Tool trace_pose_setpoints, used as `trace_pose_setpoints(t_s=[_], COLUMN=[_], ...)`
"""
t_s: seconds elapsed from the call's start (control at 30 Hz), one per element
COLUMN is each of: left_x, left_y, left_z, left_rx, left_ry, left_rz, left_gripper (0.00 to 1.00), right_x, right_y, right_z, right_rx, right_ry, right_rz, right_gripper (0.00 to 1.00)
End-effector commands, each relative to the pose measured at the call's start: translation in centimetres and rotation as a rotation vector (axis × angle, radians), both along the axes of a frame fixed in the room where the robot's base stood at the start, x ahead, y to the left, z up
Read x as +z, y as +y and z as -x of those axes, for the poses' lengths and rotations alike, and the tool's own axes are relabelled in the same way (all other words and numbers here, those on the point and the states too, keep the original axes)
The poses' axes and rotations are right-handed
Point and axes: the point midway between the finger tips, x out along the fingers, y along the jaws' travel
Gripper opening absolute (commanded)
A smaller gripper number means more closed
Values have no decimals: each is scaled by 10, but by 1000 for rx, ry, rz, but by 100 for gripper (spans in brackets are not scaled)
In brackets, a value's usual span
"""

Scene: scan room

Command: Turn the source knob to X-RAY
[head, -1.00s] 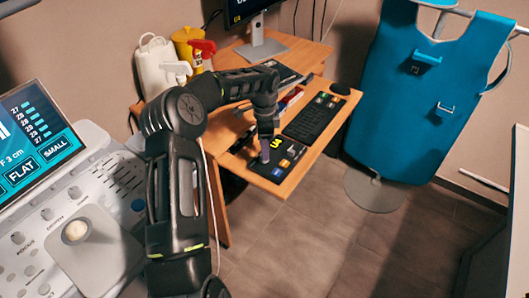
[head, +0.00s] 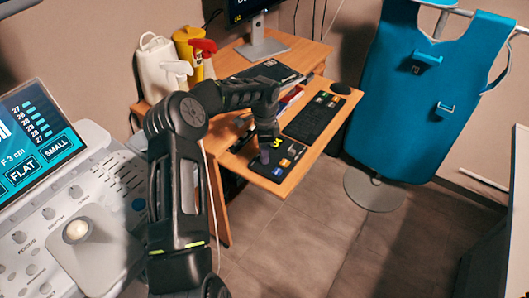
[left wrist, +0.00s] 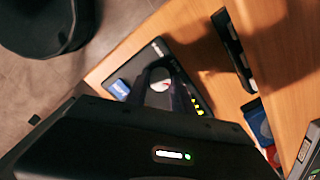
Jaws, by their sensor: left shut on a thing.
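The source control is a black panel (head: 283,166) with coloured labels on the pull-out wooden shelf, left of the keyboard. In the left wrist view the panel (left wrist: 196,88) shows a blue label and small yellow-green marks. A pale round knob (left wrist: 160,82) stands on it between my gripper's fingers. My left gripper (head: 264,155) points down onto the panel and is shut on the knob; the fingers hide much of it in the head view. Which label the knob points to cannot be read. My right gripper is not in view.
A keyboard (head: 313,118) and a dark mouse (head: 340,88) share the shelf. A monitor stand (head: 262,45) and spray bottles (head: 177,80) stand behind. A console with a screen (head: 35,140) is at the left. A blue apron (head: 420,100) hangs at the right.

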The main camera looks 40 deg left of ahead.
Motion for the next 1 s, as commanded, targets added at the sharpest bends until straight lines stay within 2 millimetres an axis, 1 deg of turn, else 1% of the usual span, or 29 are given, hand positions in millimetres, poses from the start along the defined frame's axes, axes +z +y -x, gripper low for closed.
trace_pose_setpoints(t_s=[0.03, 0.17, 0.2, 0.67, 0.87, 1.0], left_x=[0, 0, 0, 0, -1, -1], left_y=[0, 0, 0, 0, 0, 0], left_z=[0, 0, 0, -1, -1, -1], left_rx=[0, 0, 0, 30, 111, 202], left_ry=[0, 0, 0, -1, -1, -3], left_rz=[0, 0, 0, -1, -1, -1], left_gripper=[12, 1, 0, 0, 0, 0], right_x=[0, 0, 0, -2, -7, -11], right_y=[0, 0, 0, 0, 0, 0], right_z=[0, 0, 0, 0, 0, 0], right_rx=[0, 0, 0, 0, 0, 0], right_ry=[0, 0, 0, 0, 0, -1], right_rz=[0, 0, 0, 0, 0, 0], right_gripper=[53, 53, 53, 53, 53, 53])
